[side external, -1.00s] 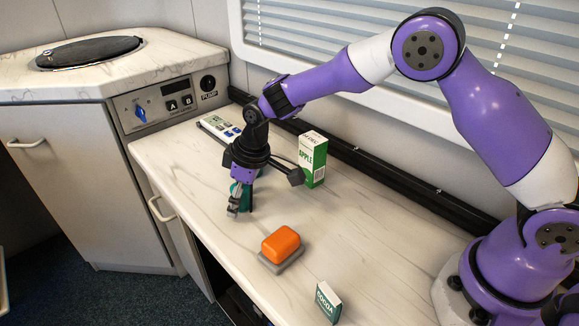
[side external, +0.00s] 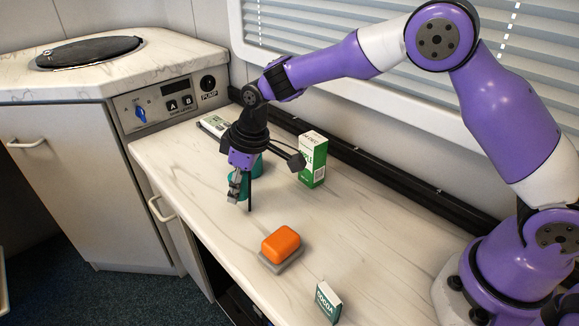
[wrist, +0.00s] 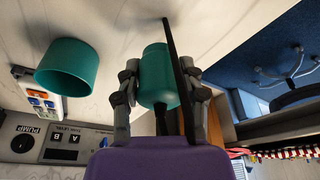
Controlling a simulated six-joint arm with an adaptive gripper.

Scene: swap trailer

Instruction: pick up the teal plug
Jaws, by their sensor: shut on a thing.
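The teal plug (wrist: 158,75), a tapered teal body, is between the two fingers of my gripper (wrist: 159,82) in the wrist view. My gripper is shut on it. In the side view my gripper (side external: 238,192) holds the plug over the counter, mostly hidden behind the fingers; the gap below it is hard to judge. A thin black strip (wrist: 177,60) runs alongside the plug; I cannot tell whether it is attached. A teal cup-like piece (wrist: 66,68) stands apart to the left in the wrist view, and shows partly behind my gripper in the side view (side external: 257,167).
A green and white carton (side external: 313,160) stands right of my gripper. An orange block on a grey base (side external: 281,244) and a small cocoa box (side external: 328,301) are nearer the front. A power strip (side external: 213,125) lies behind. The counter (side external: 215,215) between is clear.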

